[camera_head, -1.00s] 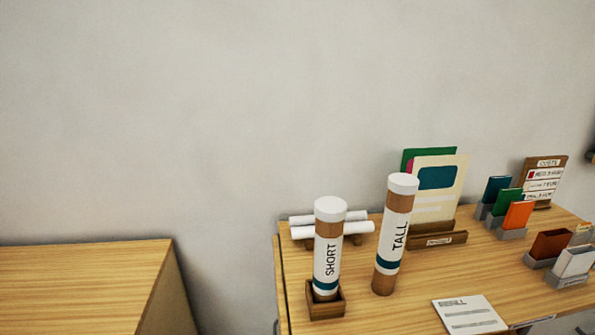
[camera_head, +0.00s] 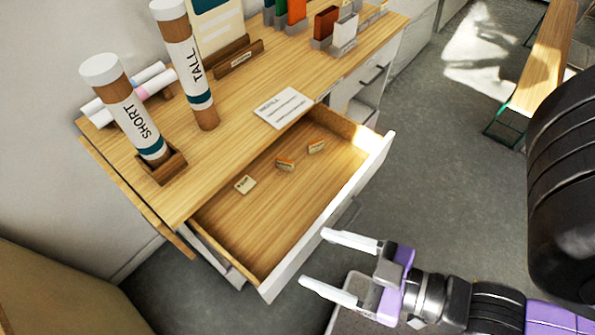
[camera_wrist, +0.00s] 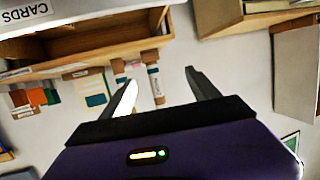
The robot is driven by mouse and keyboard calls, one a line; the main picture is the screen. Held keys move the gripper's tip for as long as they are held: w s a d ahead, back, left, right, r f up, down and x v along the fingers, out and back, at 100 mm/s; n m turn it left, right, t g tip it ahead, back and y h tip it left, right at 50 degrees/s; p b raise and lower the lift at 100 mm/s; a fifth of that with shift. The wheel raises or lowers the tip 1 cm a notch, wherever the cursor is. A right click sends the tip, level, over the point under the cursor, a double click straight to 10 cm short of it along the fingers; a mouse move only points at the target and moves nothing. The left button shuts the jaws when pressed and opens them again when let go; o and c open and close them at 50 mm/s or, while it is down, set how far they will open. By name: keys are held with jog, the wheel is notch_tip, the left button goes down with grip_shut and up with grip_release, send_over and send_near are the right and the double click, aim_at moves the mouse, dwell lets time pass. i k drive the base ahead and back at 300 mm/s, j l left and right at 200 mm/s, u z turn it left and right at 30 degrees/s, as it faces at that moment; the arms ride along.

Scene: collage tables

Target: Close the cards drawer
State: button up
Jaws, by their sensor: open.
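The drawer (camera_head: 328,212) stands pulled out from the desk in the head view, with a white front and a wooden inside. Several small card-like pieces (camera_head: 285,164) lie on its floor. In the wrist view, a white front (camera_wrist: 85,12) with an upside-down CARDS label (camera_wrist: 25,11) shows at the upper left. My gripper (camera_head: 314,258) is open and empty, just outside the drawer front, with its fingers pointing toward it. Whether a fingertip touches the front, I cannot tell. The fingers also show in the wrist view (camera_wrist: 161,78).
On the desk top (camera_head: 235,135) stand the SHORT tube (camera_head: 125,110) in a wooden holder and the TALL tube (camera_head: 187,65). A white card (camera_head: 284,107) lies near the drawer. A wooden bench (camera_head: 545,60) is at the right. Grey floor (camera_head: 440,170) is open between.

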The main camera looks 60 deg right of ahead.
aim_at(267, 233)
jog(key=k+j, duration=0.2)
jog(key=k, duration=0.3)
jog(key=k+j+u, duration=0.1)
jog(key=k, duration=0.45)
jog(key=j, duration=0.1)
